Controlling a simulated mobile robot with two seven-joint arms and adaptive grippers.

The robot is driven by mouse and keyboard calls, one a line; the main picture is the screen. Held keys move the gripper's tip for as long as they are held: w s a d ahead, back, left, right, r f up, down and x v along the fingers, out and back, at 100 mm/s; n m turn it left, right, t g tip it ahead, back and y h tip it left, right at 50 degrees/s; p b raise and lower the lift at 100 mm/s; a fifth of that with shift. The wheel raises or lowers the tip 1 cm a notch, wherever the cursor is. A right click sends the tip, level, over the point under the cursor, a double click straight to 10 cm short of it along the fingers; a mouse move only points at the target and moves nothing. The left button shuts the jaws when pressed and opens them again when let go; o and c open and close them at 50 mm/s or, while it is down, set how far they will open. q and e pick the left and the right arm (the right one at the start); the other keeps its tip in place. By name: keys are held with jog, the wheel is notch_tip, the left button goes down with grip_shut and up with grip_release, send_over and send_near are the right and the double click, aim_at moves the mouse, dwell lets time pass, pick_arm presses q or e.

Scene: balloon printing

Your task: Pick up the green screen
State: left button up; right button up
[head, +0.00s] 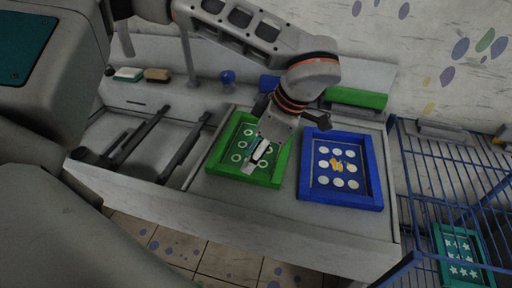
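The green screen (222,146) is a green square frame with white ring shapes on its panel. It lies flat on the grey worktop, left of a blue screen. My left gripper (256,160) points down over its right half, its fingertips over the panel and hiding part of it. I cannot tell whether the fingers touch the screen, or whether they are open or shut. My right gripper is not in view.
The blue screen (373,188), with white dots and a yellow mark, lies close on the right. A blue wire rack (428,150) stands beyond the worktop's right end, with a teal screen (478,280) low inside. Dark rails (184,149) lie at left; a green roll (357,98) lies behind.

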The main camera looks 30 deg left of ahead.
pick_arm(q)
jog(key=x, duration=0.6)
jog(key=shift+s+a+f, duration=0.1)
jog(key=shift+s+f, duration=0.05)
jog(key=shift+f, duration=0.05)
grip_shut()
